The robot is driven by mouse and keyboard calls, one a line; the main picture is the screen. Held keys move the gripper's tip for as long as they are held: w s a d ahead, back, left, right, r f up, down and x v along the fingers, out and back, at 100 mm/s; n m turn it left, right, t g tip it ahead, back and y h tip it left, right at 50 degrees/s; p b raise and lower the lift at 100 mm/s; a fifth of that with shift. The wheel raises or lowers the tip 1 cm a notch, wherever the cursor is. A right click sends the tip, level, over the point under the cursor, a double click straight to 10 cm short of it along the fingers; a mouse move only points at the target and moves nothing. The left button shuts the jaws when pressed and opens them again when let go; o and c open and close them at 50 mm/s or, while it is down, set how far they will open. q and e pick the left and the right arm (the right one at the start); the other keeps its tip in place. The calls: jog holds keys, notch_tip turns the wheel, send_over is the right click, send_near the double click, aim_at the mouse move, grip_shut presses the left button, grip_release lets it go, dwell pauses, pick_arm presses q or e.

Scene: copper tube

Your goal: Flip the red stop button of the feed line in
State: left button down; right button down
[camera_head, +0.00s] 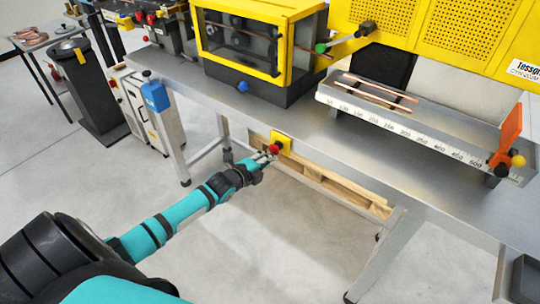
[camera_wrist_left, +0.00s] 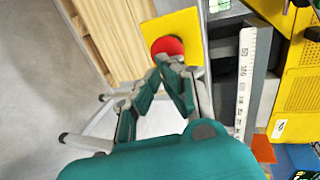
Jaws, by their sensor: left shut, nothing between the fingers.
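The red stop button (camera_head: 273,149) sits on a yellow plate (camera_head: 283,142) at the front edge of the feed line's table. In the left wrist view the red button (camera_wrist_left: 168,46) shows as a round dome on the yellow plate (camera_wrist_left: 184,25). My left gripper (camera_head: 266,154) is shut and empty, with its fingertips (camera_wrist_left: 164,60) at the lower edge of the button. I cannot tell whether they touch it. The fingertips cover a small part of the button. My right gripper is not in view.
The grey table (camera_head: 345,150) carries a yellow guarded machine (camera_head: 245,45) and a measuring rail (camera_head: 400,122) with copper tubes. A wooden pallet (camera_head: 335,182) lies below. An orange stop (camera_head: 508,135) stands at the right. The floor around my left arm is clear.

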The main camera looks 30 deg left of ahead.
aim_at(275, 153)
pick_arm(q)
jog(key=shift+w, duration=0.55)
jog(key=shift+w+d+f+b, duration=0.1)
jog(key=shift+w+b, duration=0.5)
jog(key=shift+w, duration=0.4)
jog(key=shift+r, duration=0.3)
jog(key=shift+s, duration=0.1)
